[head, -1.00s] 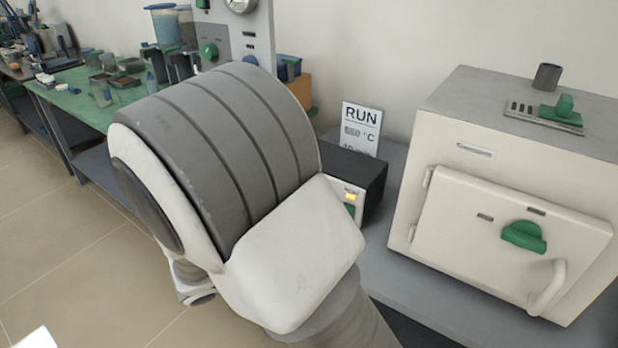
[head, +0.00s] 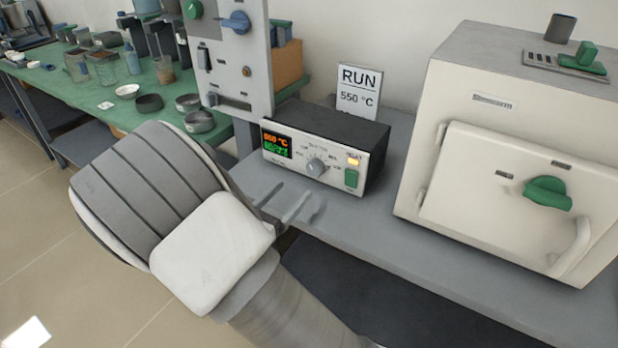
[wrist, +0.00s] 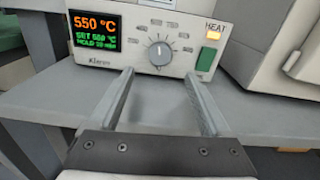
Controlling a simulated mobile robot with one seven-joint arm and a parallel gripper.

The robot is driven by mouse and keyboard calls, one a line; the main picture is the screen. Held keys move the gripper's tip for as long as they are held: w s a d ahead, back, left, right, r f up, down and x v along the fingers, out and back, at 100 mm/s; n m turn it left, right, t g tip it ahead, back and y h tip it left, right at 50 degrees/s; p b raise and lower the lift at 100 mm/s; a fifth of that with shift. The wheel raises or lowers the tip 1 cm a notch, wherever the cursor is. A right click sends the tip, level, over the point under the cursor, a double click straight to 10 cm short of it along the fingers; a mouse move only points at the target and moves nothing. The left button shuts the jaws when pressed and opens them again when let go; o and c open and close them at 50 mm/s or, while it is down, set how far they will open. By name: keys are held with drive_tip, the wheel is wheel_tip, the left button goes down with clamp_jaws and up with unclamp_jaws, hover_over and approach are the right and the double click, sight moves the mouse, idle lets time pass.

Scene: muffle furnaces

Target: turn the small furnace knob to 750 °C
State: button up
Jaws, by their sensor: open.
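The control box (head: 348,132) stands on the grey bench, with a round grey knob (head: 316,167) mid-panel. In the wrist view the knob (wrist: 160,53) has a white mark pointing roughly straight up, with a ring of small labels too blurred to read. The display (wrist: 95,33) reads 550 °C in orange and SET 550 °C in green. A card (head: 359,90) behind the box reads RUN 550 °C. My gripper (wrist: 160,76) is open and empty, its two fingers apart below and in front of the knob. It also shows in the head view (head: 285,205), low before the panel.
A green switch (wrist: 206,59) and a lit HEAT lamp (wrist: 213,36) sit right of the knob. A large cream furnace (head: 520,150) stands to the right. A grey panel (head: 232,75) rises at the left. The bench front (head: 400,240) is clear.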

sight(312, 171)
drive_tip(key=b+x, duration=0.1)
drive_tip(key=x, duration=0.7)
drive_tip(key=shift+w+d+b, duration=0.2)
drive_tip(key=shift+w+b, duration=0.05)
drive_tip(key=shift+b, duration=0.15)
clamp_jaws()
drive_tip(key=shift+m, duration=0.4)
drive_tip(key=m+b, duration=0.1)
drive_tip(key=m, duration=0.2)
drive_tip(key=shift+b, duration=0.35)
drive_tip(key=shift+m+b, duration=0.45)
drive_tip(key=shift+m, duration=0.45)
